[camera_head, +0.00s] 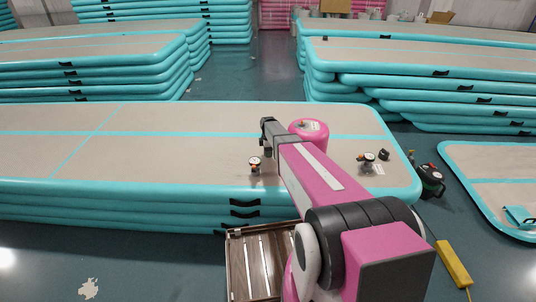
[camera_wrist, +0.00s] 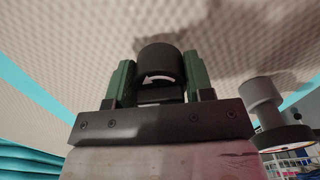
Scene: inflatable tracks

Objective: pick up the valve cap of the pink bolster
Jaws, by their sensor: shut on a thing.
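The pink bolster (camera_head: 308,126) stands on the top inflatable track, partly hidden behind my arm. My gripper (camera_head: 268,150) is just left of it, low over the track's beige top. In the wrist view my gripper's green fingers (camera_wrist: 160,78) are shut on a black round cap (camera_wrist: 158,62) with a white curved arrow. The cap sits between the fingers, with the beige surface behind it. I cannot tell whether it touches that surface. In the head view the cap is too small to make out at the fingers.
A gauge-like fitting (camera_head: 254,165) stands near my gripper; another (camera_head: 367,160) and a small black piece (camera_head: 384,154) are at right. The stacked track (camera_head: 60,150) has teal edges. A wooden crate (camera_head: 250,260) and a black pump (camera_head: 430,180) are on the floor.

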